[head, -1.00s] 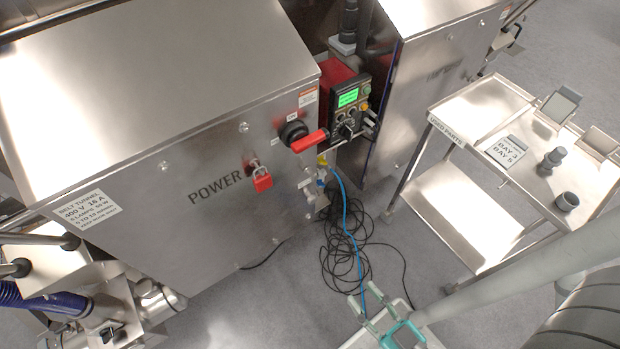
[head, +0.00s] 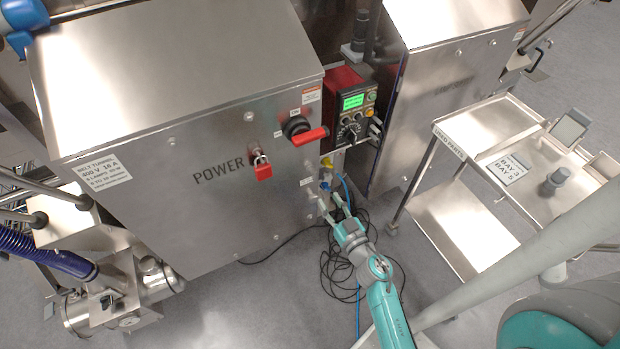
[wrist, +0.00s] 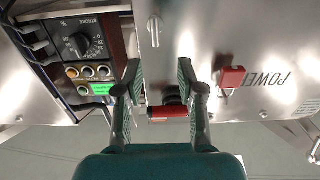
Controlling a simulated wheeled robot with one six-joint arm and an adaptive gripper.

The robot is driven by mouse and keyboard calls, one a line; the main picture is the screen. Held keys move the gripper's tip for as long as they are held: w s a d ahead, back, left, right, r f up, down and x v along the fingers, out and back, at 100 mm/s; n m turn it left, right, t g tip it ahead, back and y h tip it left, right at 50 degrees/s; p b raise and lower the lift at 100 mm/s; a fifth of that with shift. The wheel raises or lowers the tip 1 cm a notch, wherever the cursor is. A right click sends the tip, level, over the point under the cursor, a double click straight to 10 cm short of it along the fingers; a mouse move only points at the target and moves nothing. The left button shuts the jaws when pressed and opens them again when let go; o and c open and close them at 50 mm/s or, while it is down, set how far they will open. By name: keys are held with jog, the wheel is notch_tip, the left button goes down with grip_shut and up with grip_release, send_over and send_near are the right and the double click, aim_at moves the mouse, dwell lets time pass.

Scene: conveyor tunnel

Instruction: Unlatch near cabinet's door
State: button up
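The near cabinet (head: 200,225) is a steel box with a flat front marked POWER; its front also shows in the wrist view (wrist: 275,50), upside down. A red rotary handle (head: 309,137) on a black hub sits at its upper right. A red padlock (head: 263,171) hangs left of and below the handle. My gripper (head: 331,203) is at the cabinet's lower right edge. In the wrist view my gripper (wrist: 160,75) is open and empty. The red handle (wrist: 168,112) shows between its fingers, apparently beyond them. A slotted silver fitting (wrist: 153,31) shows ahead.
A control box (head: 355,105) with a green screen stands right of the cabinet. Below are valve fittings (head: 326,163), a blue hose and coiled black cables (head: 335,280) on the floor. A steel cart (head: 480,125) stands at the right. Blue corrugated hose (head: 55,257) is at the left.

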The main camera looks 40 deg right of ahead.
aim_at(316, 176)
jog(key=x, duration=1.2)
jog(key=shift+s+d+f, duration=0.1)
jog(key=shift+s+d, duration=0.05)
jog(key=shift+d, duration=0.2)
jog(key=shift+c, duration=0.2)
grip_shut()
